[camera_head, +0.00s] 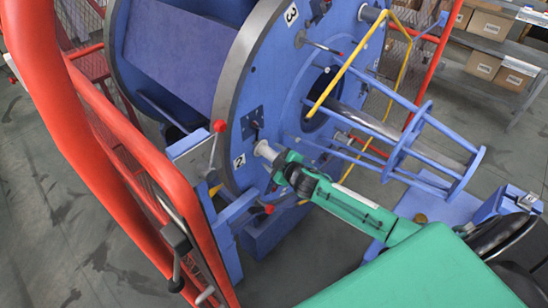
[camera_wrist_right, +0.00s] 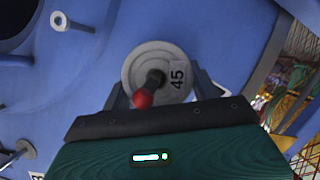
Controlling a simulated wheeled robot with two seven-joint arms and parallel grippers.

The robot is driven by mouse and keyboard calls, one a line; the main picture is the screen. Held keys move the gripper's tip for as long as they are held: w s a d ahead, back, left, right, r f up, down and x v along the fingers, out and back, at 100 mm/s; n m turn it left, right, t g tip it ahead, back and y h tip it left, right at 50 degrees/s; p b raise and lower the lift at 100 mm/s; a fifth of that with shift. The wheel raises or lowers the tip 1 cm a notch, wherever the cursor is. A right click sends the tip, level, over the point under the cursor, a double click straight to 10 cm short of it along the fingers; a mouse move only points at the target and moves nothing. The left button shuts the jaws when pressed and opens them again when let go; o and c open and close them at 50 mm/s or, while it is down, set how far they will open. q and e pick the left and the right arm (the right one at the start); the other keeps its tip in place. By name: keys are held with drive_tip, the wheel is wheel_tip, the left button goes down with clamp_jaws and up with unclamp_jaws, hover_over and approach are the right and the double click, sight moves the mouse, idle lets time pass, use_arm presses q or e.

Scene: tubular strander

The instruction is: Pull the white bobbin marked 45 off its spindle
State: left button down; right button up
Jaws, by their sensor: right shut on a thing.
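The white bobbin marked 45 (camera_wrist_right: 171,56) shows face-on in the right wrist view, its number turned sideways. A dark rod with a red tip (camera_wrist_right: 141,98) stands out at its centre. My right gripper (camera_wrist_right: 160,82) is shut on the bobbin, one finger at each side of it. In the head view, the bobbin (camera_head: 265,149) is a small pale piece against the blue disc (camera_head: 281,100), at the tip of my right gripper (camera_head: 280,162). Whether it has shifted along its spindle I cannot tell. My left gripper is out of view.
A lever with a red ball (camera_head: 219,126) stands just left of the bobbin. A red guard frame (camera_head: 75,120) fills the left side. Yellow bars (camera_head: 345,65) and a blue cage with rings (camera_head: 400,150) stick out to the right. Boxes (camera_head: 490,22) sit on shelves behind.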

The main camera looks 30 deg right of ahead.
drive_tip(key=c, duration=0.5)
drive_tip(key=shift+s, duration=0.15)
drive_tip(key=s+d+p, duration=0.1)
drive_tip(key=s+d, duration=0.1)
drive_tip(key=s, duration=0.6)
drive_tip(key=s+d+p, duration=0.1)
drive_tip(key=s+d, duration=0.2)
drive_tip(key=s, duration=0.5)
drive_tip(key=shift+d, duration=0.35)
idle(1.6)
drive_tip(key=shift+s, duration=0.15)
drive_tip(key=shift+s+d+p, duration=0.2)
drive_tip(key=shift+s+d, duration=0.1)
drive_tip(key=shift+s, duration=0.45)
drive_tip(key=shift+s+d+p, duration=0.2)
drive_tip(key=shift+s+d, duration=0.05)
drive_tip(key=shift+s, duration=0.5)
drive_tip(key=shift+s+d+p, duration=0.2)
drive_tip(key=shift+s+d, duration=0.1)
drive_tip(key=shift+s, duration=0.45)
drive_tip(key=shift+a, duration=0.1)
